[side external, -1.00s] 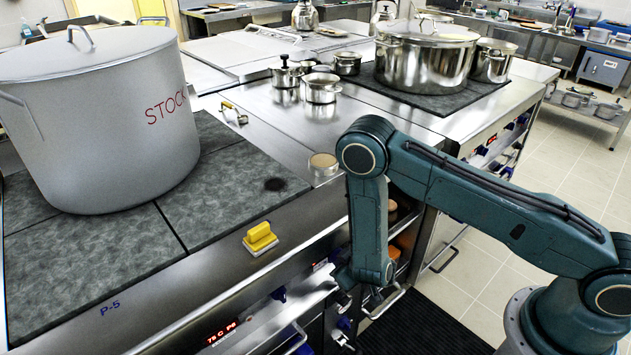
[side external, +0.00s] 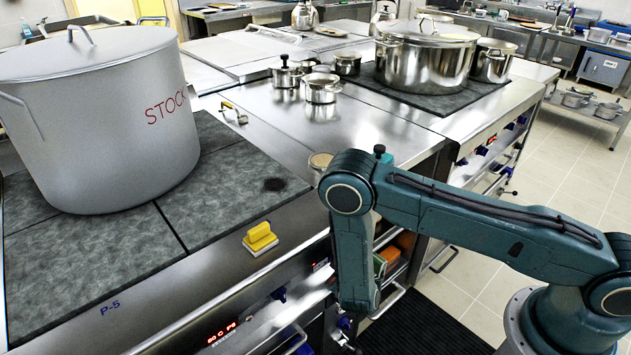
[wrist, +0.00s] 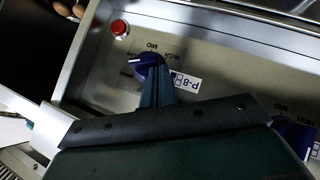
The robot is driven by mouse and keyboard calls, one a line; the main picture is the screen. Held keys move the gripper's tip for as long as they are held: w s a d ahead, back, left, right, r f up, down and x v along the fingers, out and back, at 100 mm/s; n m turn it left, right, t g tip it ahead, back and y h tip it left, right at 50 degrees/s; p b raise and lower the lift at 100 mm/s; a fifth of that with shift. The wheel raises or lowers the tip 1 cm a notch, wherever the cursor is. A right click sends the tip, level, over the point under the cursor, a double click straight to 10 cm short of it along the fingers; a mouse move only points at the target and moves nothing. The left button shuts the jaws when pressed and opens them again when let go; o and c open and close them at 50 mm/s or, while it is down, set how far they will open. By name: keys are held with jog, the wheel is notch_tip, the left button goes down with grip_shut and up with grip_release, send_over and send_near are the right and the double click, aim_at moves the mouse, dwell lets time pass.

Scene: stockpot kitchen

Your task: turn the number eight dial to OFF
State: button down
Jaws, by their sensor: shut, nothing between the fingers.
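The blue dial (wrist: 146,66) by the P-8 label (wrist: 182,80) shows in the wrist view, on the metal front panel. The words HIGH and MID are printed around it; I cannot read its pointer's setting. My gripper (wrist: 158,82) is shut, its dark fingers right beside the dial and partly covering it. I cannot tell whether they touch it. In the side view, my gripper's fingers and the P-8 dial are hidden behind my arm.
A red button (wrist: 120,28) sits up and left of the dial. Another blue dial (wrist: 294,136) is at the right. In the side view, a large stockpot (side external: 105,125) and a yellow sponge (side external: 260,238) stand on the stove. A red display (side external: 222,333) is on its front.

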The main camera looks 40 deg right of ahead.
jog(key=shift+a+f+n+t+h, duration=0.2)
jog(key=shift+f+n+t+h, duration=0.2)
jog(key=shift+f+n+h, duration=1.15)
jog(key=shift+d+f+m+h, duration=0.1)
jog(key=shift+f+m+h, duration=0.25)
jog(key=shift+f, duration=0.2)
jog(key=shift+r, duration=0.2)
dwell(0.8)
